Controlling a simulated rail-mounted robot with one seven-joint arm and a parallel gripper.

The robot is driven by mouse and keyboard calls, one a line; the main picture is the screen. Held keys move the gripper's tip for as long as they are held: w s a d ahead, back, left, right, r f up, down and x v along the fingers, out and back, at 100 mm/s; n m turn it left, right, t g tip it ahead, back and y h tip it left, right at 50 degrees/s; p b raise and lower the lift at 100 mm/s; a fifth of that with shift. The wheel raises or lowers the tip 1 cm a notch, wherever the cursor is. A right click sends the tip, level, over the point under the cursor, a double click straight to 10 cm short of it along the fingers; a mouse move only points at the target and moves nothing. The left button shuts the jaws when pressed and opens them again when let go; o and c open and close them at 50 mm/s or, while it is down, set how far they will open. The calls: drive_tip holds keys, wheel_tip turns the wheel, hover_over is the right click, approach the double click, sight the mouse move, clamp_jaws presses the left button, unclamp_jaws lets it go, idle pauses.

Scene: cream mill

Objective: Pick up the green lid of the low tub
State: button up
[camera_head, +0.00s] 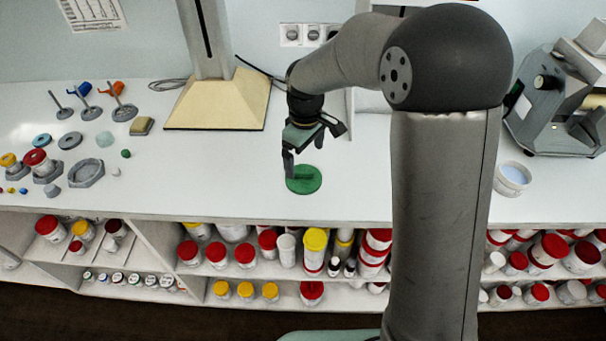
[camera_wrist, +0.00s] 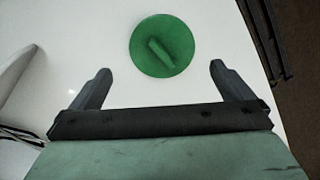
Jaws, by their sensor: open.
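The green lid (camera_head: 309,181) is a round disc lying flat on the white counter. In the wrist view the lid (camera_wrist: 161,46) shows a raised bar-shaped grip across its middle, set at a slant. My gripper (camera_head: 303,168) is above the counter at the lid, over its left and back part in the head view. In the wrist view my gripper (camera_wrist: 160,80) has its two fingers wide apart with nothing between them, and the lid lies beyond the fingertips, centred between them. An open white tub (camera_head: 513,178) with pale blue contents stands at the right of the counter.
A beige stand base (camera_head: 218,104) with a grey column is behind and left. Metal parts and small jars (camera_head: 86,174) sit at the far left. A grey machine (camera_head: 560,100) is at the right. The counter (camera_head: 230,185) around the lid is clear; shelves of jars lie below its front edge.

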sight(303, 172)
drive_tip(key=shift+a+f+p, duration=0.15)
drive_tip(key=shift+f+p, duration=0.35)
drive_tip(key=shift+f, duration=1.25)
drive_tip(key=shift+a+f+p, duration=0.1)
drive_tip(key=shift+f+p, duration=0.35)
drive_tip(key=shift+f, duration=1.25)
drive_tip(key=c, duration=0.7)
